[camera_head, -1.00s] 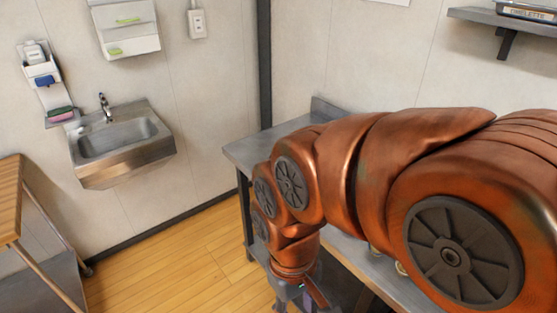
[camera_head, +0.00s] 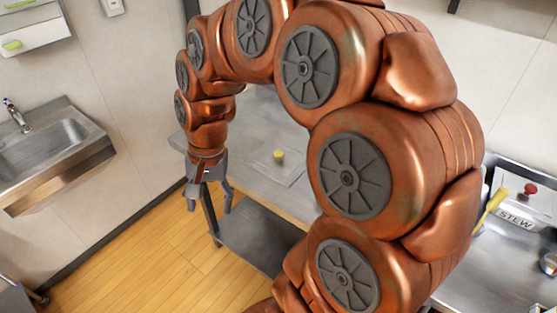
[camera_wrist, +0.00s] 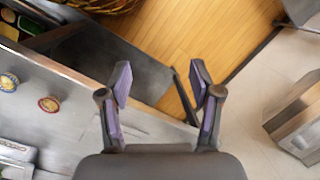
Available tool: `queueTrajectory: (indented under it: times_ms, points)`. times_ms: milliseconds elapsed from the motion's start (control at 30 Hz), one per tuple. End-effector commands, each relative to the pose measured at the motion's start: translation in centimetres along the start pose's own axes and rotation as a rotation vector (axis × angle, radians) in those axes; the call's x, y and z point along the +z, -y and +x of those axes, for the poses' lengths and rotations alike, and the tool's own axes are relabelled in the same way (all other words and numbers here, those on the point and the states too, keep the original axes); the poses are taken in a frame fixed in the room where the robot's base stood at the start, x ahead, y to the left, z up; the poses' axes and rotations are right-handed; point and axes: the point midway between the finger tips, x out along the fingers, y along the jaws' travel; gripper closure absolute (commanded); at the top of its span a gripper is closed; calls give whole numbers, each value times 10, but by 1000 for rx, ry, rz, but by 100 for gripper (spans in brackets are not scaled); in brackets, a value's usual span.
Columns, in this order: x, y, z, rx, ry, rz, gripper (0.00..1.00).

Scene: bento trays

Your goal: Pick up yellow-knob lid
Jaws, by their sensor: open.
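The yellow-knob lid shows in the head view as a flat grey plate (camera_head: 268,168) with a small yellow knob (camera_head: 280,156), lying on the metal counter behind my arm. Part of the counter around it is hidden by my arm. My gripper (camera_head: 208,203) is open and empty, pointing down beyond the counter's left edge, to the left of the lid and apart from it. In the wrist view my gripper (camera_wrist: 161,82) has its fingers spread with nothing between them; floor and the counter edge lie below.
The metal counter (camera_head: 250,125) has a lower shelf (camera_head: 260,238). A second counter at right holds a container labelled STEW (camera_head: 515,219), a red knob (camera_head: 530,188) and a yellow handle (camera_head: 491,208). A sink (camera_head: 45,150) hangs on the left wall. Two small round items lie at left in the wrist view.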

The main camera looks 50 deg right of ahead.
Motion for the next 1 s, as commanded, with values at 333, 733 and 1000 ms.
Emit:
queueTrajectory:
  times_ms: [333, 733, 1000]
  points:
    - [-126, -12, -7, -161, 17, 616, 36]
    - [-267, -111, 4, -331, 56, 1379, 36]
    - [-311, -175, 16, -393, 73, 1697, 36]
